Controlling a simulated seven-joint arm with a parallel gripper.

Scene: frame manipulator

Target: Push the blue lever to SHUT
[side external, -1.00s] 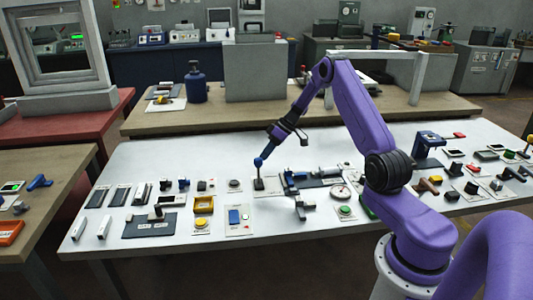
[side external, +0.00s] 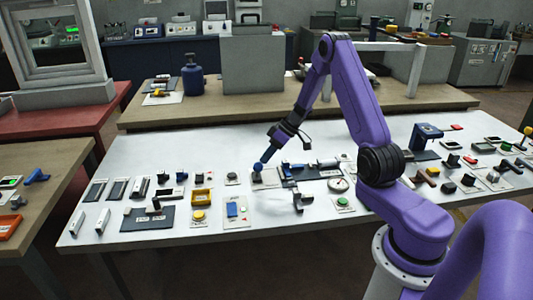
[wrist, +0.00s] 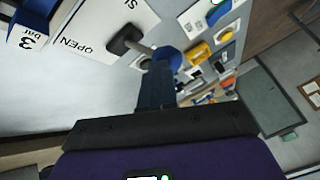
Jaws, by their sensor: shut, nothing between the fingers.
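The blue lever's round knob (side external: 258,167) stands on a short stem over a small dark base on the white table. In the wrist view the blue knob (wrist: 168,58) joins a grey stem and a dark base (wrist: 126,39) on a white plate. The plate reads OPEN, with an S at the picture's top edge; the rest of that word is cut off. My gripper (side external: 268,158) is shut and empty, its tip right at the knob. In the wrist view the fingers (wrist: 155,88) partly cover the knob's near side; I cannot tell if they touch.
A dark fixture with a blue part (side external: 292,172) lies close to the right of the lever. A yellow-framed block (side external: 202,198), a blue switch (side external: 232,210) and a green button (side external: 343,202) stand nearby.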

